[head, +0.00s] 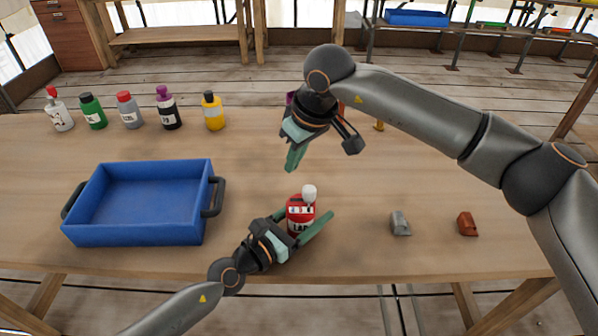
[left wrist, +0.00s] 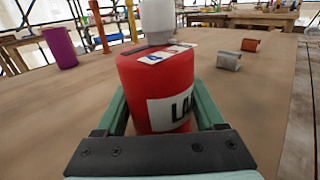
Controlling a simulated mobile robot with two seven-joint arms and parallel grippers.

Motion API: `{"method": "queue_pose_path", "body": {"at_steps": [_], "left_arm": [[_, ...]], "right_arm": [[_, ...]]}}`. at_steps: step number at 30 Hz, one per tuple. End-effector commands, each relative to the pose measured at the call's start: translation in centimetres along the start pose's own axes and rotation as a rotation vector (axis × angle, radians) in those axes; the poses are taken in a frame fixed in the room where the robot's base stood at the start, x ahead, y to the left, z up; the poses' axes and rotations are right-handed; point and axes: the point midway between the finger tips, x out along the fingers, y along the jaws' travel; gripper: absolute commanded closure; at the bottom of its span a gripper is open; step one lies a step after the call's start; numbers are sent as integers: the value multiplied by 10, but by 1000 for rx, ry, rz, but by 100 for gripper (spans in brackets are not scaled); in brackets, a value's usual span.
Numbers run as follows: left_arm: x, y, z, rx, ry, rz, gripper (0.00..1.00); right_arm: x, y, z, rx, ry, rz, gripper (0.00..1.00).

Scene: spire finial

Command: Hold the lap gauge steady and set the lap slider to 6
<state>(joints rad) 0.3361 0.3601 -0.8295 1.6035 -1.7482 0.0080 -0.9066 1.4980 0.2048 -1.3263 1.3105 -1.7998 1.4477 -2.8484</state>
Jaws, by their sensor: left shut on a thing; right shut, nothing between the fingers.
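The lap gauge (head: 294,222) is a red upright body on the table with a white label reading LAP; it also fills the middle of the left wrist view (left wrist: 150,85). A white knob (head: 309,193), apparently the lap slider, stands on its top beside a numbered strip (left wrist: 166,53); the knob also shows in the left wrist view (left wrist: 157,18). I cannot read its setting. My left gripper (head: 303,222) is shut around the gauge, one green finger on each side. My right gripper (head: 294,160) is shut and empty, above and behind the knob, apart from it.
A blue tray (head: 210,170) stands at left. Several bottles, including a yellow one (head: 213,112), line the back left. A grey block (head: 400,224) and a rust-brown block (head: 467,223) lie at right. A purple cylinder (left wrist: 60,47) stands behind the gauge, mostly hidden by my right arm.

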Motion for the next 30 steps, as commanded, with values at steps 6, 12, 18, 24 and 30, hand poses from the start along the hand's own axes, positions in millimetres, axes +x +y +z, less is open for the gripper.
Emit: {"method": "queue_pose_path", "body": {"at_steps": [6,12,18,24,30], "left_arm": [[0,0,-1,0,2,-1,93],[0,0,-1,0,2,-1,93],[0,0,-1,0,2,-1,93],[0,0,-1,0,2,-1,24],[0,0,-1,0,2,-1,1]], "right_arm": [[-48,1,0,0,2,3,100],[-70,0,0,0,-1,1,100],[-75,0,1,0,-2,0,100],[-75,0,1,0,-1,0,100],[-75,0,1,0,-1,0,100]]}}
